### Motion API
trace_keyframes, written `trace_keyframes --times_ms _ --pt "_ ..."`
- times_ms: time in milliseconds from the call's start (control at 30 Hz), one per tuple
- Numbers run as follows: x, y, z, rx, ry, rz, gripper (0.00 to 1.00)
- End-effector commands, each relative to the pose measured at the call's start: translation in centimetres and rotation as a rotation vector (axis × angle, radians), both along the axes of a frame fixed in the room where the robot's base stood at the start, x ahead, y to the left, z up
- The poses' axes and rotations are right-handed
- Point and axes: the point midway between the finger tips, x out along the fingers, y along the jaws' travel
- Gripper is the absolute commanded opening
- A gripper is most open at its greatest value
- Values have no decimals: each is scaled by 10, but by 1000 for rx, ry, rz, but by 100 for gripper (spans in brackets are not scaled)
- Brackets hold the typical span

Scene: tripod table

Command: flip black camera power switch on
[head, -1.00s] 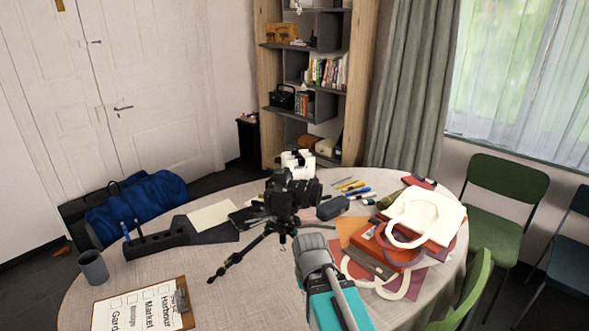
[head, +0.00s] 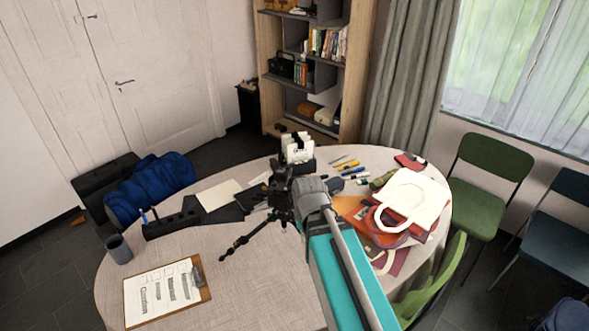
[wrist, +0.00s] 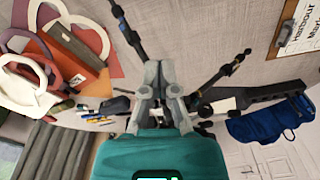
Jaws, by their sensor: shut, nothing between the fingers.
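The black camera (head: 282,181) stands on its black tripod (head: 245,241) on the round table. My arm covers the camera's right side in the head view. Its power switch cannot be made out in either view. In the wrist view my gripper (wrist: 159,72) is shut and empty, with its grey fingers together. Tripod legs (wrist: 226,70) spread out beyond it there, and the camera is mostly hidden behind the gripper. In the head view my arm's grey end is close beside the camera, and the fingertips are hidden. I cannot tell whether they touch it.
On the round table (head: 255,290), bags (head: 410,189) and folders lie right of my arm. Pens (head: 347,167) lie behind. A clipboard (head: 205,287), a grey cup (head: 118,249) and a black organizer (head: 172,224) are on the left. Green chairs (head: 487,170) stand at the right.

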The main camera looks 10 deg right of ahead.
Motion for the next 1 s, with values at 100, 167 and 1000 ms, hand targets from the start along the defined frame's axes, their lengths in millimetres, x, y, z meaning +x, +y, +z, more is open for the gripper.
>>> trace_keyframes --times_ms 100,167,1000 --pt "2 0 34 0 -3 -1 0" --pt "3 0 45 1 -4 -3 0" --pt "101 -10 174 60 131 -298 0"
